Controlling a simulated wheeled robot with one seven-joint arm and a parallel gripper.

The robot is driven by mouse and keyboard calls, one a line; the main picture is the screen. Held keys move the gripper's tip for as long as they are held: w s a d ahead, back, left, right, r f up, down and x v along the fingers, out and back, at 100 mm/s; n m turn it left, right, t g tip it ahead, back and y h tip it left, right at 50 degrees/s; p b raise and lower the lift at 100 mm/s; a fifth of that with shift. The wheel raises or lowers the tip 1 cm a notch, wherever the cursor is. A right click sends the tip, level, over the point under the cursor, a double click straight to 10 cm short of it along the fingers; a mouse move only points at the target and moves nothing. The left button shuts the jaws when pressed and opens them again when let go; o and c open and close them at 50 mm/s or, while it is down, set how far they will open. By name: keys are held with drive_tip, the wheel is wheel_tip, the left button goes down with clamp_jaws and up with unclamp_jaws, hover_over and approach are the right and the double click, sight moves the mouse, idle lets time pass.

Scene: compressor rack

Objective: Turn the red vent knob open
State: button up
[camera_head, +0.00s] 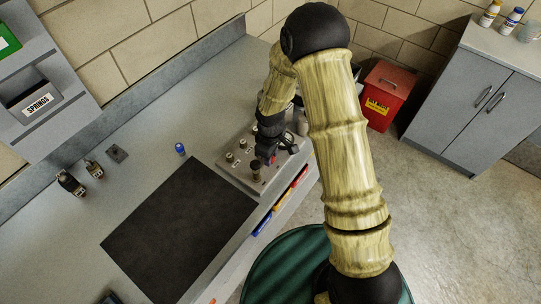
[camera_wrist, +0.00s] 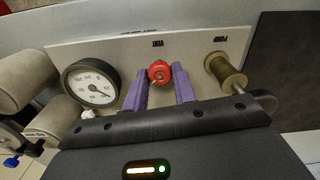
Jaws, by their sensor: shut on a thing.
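The red vent knob (camera_wrist: 159,71) is in the middle of the wrist view, on a pale panel marked VENT. My gripper (camera_wrist: 161,79) has one purple finger on each side of the knob and is shut on it. In the head view my gripper (camera_head: 270,152) is down at the panel (camera_head: 236,173) on the bench, and my arm hides part of the panel. How far the knob is turned cannot be told.
A dial gauge (camera_wrist: 92,83) stands left of the knob and a brass pump knob (camera_wrist: 226,72) right of it. A dark mat (camera_head: 180,232) lies beside the panel, with a small blue item (camera_head: 180,149) behind it. A red bin (camera_head: 386,95) stands beyond the bench.

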drive_tip(key=n, duration=0.4)
drive_tip(key=shift+d+n, duration=0.1)
drive_tip(key=shift+n, duration=0.2)
drive_tip(key=n+p, duration=0.1)
drive_tip(key=n, duration=0.4)
idle(0.3)
drive_tip(key=o, duration=1)
drive_tip(key=shift+r, duration=0.1)
wheel_tip(320, 180, up, 17)
drive_tip(key=shift+r+b, duration=0.15)
drive_tip(key=shift+b, duration=0.15)
